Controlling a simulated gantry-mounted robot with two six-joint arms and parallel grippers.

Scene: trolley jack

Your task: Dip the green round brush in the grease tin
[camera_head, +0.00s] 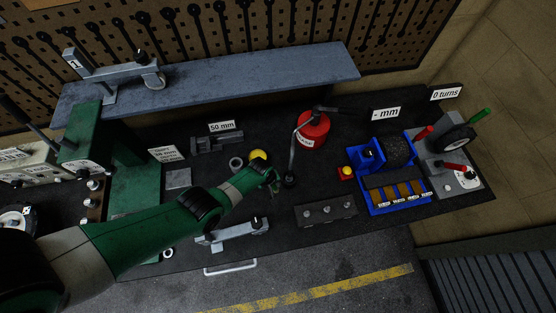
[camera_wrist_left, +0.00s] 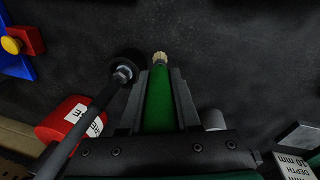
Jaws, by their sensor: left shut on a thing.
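My left gripper (camera_head: 275,185) is above the dark bench top, shut on the green round brush (camera_wrist_left: 158,105). The brush's green handle lies between the two fingers in the left wrist view, and its pale bristle tip (camera_wrist_left: 160,58) sticks out past them. A round yellow-topped thing (camera_head: 258,156), which looks like the grease tin, is just behind the gripper in the head view and partly covered by my arm. The bristle tip looks apart from it. I cannot make it out in the left wrist view. My right gripper is not in view.
A red can (camera_head: 312,131) with a thin bent spout stands close by; the spout's dark end (camera_head: 289,180) is right beside the gripper. A blue tray (camera_head: 385,208), a dark block (camera_head: 326,211) and a grey bar (camera_head: 232,231) lie around. A raised shelf (camera_head: 220,83) is behind.

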